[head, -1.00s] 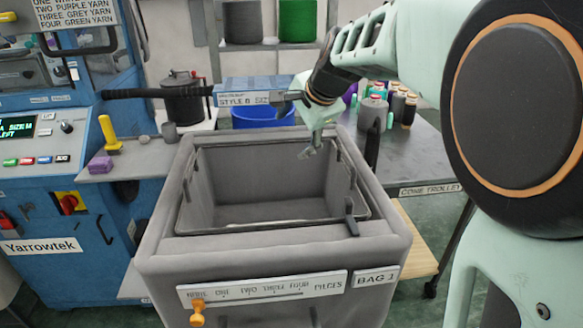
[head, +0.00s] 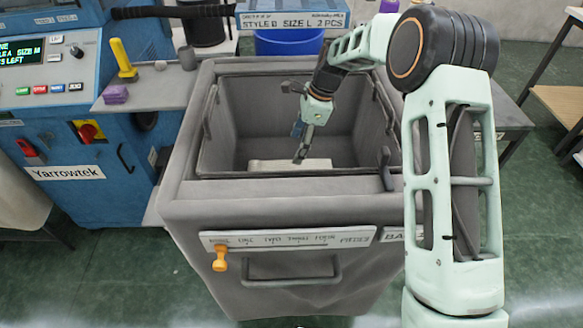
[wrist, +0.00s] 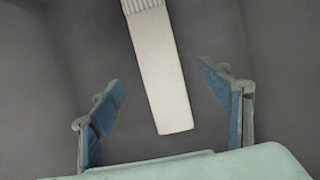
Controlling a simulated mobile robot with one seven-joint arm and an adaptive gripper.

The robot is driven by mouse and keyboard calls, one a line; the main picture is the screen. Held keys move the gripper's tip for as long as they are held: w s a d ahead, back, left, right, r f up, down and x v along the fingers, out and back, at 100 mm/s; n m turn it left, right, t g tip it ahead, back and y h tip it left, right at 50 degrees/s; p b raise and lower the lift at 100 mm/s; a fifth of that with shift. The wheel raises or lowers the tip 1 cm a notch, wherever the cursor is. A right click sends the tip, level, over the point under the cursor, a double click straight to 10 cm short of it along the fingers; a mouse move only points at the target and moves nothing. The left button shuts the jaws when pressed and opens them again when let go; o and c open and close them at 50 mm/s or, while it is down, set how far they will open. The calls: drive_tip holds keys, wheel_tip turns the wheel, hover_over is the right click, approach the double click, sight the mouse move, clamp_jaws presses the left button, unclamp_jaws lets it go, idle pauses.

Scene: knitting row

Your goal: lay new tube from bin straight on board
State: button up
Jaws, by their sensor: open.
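A cream knitted tube (wrist: 158,72) lies flat on the floor of the grey bin (head: 190,150). It has a ribbed band at its far end in the wrist view. In the head view the tube (head: 262,164) shows low in the bin, partly behind the front rim. My gripper (wrist: 160,110) is open inside the bin, its blue-padded fingers on either side of the tube's near end and apart from it. In the head view my gripper (head: 300,155) points down above the tube. I cannot tell the height between them. No board is clearly identifiable.
The bin's front has a scale plate with an orange slider (head: 219,258) and a handle (head: 290,272). A blue machine (head: 85,185) stands at left with a shelf holding a yellow-handled tool (head: 123,60) and a purple block (head: 115,94). Bin walls surround my gripper.

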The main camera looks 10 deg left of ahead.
sight(290, 167)
drive_tip(key=x, duration=0.3)
drive_tip(key=shift+f, duration=0.15)
drive_tip(key=x, duration=0.4)
drive_tip(key=shift+s+d+f, duration=0.15)
drive_tip(key=shift+d+f, duration=0.05)
drive_tip(key=shift+d, duration=0.1)
drive_tip(key=shift+a+f, duration=0.15)
drive_tip(key=shift+f, duration=0.2)
drive_tip(key=shift+c, duration=0.6)
drive_tip(key=c, duration=0.9)
